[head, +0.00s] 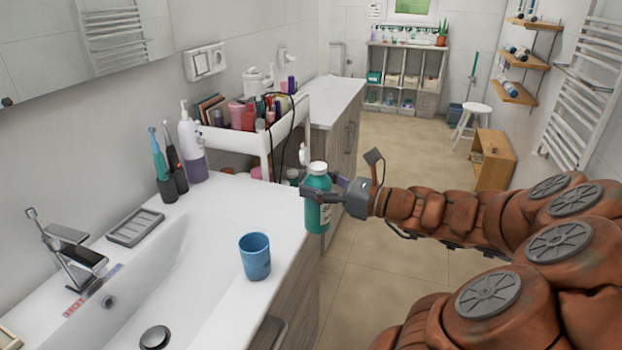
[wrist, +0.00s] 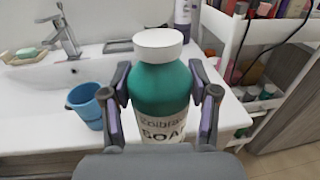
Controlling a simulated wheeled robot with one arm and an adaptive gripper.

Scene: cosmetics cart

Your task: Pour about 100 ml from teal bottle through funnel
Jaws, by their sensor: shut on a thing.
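The teal bottle (head: 317,205) has a white cap and stands upright in my gripper (head: 325,190), off the right edge of the white washbasin counter. In the wrist view the teal bottle (wrist: 162,92) fills the middle, with a white label reading "SOAP". The fingers of my gripper (wrist: 163,100) press on it from both sides. The white cap is on. A blue cup (head: 255,256) stands on the counter near its front edge, left of the bottle; it also shows in the wrist view (wrist: 87,104). I cannot make out a funnel in either view.
The washbasin counter (head: 215,215) holds a soap dish (head: 135,228), toothbrushes (head: 163,165) and a purple-white pump bottle (head: 192,150). A white cart (head: 265,145) full of cosmetics stands behind the bottle. The tiled floor (head: 400,145) is open to the right.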

